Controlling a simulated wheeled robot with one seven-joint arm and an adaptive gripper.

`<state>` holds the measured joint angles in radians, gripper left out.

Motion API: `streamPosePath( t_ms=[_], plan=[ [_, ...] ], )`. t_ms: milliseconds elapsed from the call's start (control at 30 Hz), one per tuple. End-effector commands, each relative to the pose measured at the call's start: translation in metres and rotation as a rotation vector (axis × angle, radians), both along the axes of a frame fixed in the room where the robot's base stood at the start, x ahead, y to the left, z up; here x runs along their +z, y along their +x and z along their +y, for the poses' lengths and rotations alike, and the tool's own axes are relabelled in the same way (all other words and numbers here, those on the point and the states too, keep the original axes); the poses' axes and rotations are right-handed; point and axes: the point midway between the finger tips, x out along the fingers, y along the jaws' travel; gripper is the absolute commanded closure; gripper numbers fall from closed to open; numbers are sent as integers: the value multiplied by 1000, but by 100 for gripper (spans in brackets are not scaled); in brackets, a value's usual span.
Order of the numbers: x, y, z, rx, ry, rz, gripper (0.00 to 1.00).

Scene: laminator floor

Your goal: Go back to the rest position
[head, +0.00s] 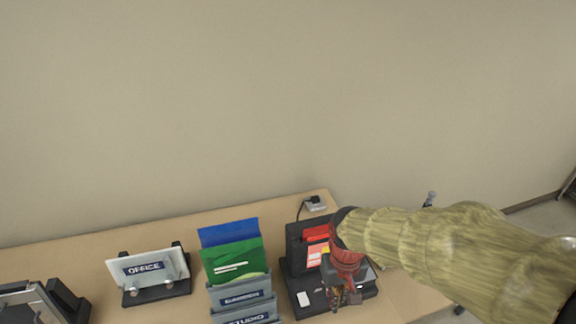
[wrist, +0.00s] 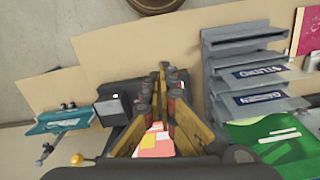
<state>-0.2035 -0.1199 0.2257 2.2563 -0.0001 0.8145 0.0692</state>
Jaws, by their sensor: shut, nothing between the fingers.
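My gripper (head: 345,292) is at the right end of the table, in front of and over the black machine (head: 292,290). In the wrist view my gripper (wrist: 166,80) has its fingers shut, with nothing between them. The machine has red and white labels on it, and my gripper and arm hide part of it. The same red and white patch (wrist: 152,143) shows between the finger bases in the wrist view. I cannot tell whether my gripper touches the machine.
A grey sorter (head: 240,297) with green (head: 233,262) and blue (head: 228,233) folders stands left of the machine. An OFFICE sign holder (head: 150,290) stands farther left. A dark-framed device (head: 30,303) is at the left edge. A small grey plug box (head: 315,206) lies at the back. The wall is close behind.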

Motion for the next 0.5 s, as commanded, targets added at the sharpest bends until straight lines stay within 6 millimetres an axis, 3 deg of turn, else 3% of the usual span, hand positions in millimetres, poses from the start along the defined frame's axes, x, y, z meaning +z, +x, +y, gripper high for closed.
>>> streamPosePath(
  t_ms=[200, 500],
  plan=[
    [29, -33, -27, -5, 23, -140, 100],
    [57, -68, -55, -78, 39, -389, 100]
  ],
)
